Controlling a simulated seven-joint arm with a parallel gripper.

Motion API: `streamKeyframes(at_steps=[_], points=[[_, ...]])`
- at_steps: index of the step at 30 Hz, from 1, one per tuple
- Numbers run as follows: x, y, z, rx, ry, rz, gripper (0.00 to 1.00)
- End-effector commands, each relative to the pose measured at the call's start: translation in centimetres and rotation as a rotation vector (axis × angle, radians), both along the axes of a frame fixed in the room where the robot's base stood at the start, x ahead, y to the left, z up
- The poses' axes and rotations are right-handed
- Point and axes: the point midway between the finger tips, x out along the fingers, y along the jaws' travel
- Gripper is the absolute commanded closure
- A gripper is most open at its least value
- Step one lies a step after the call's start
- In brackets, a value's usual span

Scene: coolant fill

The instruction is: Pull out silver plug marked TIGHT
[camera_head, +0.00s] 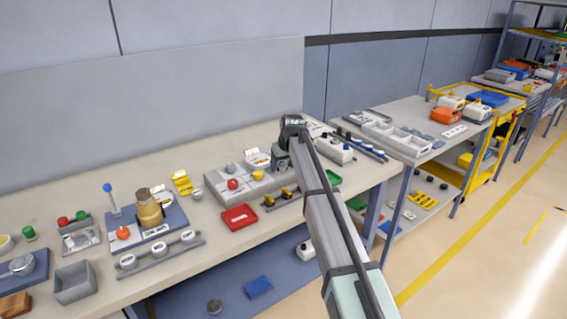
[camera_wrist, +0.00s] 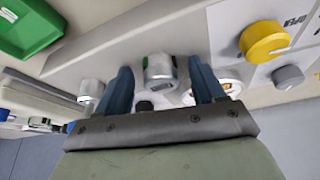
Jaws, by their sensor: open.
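In the wrist view a silver plug (camera_wrist: 160,70) with a green edge sits on a light grey block (camera_wrist: 130,45), between the two fingers of my open gripper (camera_wrist: 163,88). The fingers stand on either side of it, and I see no clear contact. A second silver plug (camera_wrist: 90,90) lies left of the left finger. A silver-white round piece (camera_wrist: 231,87) shows by the right finger. No TIGHT marking is legible, so I cannot tell which plug carries it. In the head view my gripper (camera_head: 281,160) is over the bench, small and partly hidden by my arm.
A yellow knob (camera_wrist: 264,41) and a grey knob (camera_wrist: 288,77) sit on a white labelled panel at right. A green tray (camera_wrist: 28,28) is at upper left. In the head view, a red tray (camera_head: 240,217) and a red knob (camera_head: 233,184) are left of my arm.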

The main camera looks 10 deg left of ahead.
Motion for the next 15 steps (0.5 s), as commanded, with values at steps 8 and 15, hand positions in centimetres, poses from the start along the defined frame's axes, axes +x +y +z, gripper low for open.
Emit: streamKeyframes(at_steps=[8, 15], points=[[-0.01, -0.01, 0.03, 0.0, 0.0, 0.0, 0.48], [-0.01, -0.01, 0.03, 0.0, 0.0, 0.0, 0.71]])
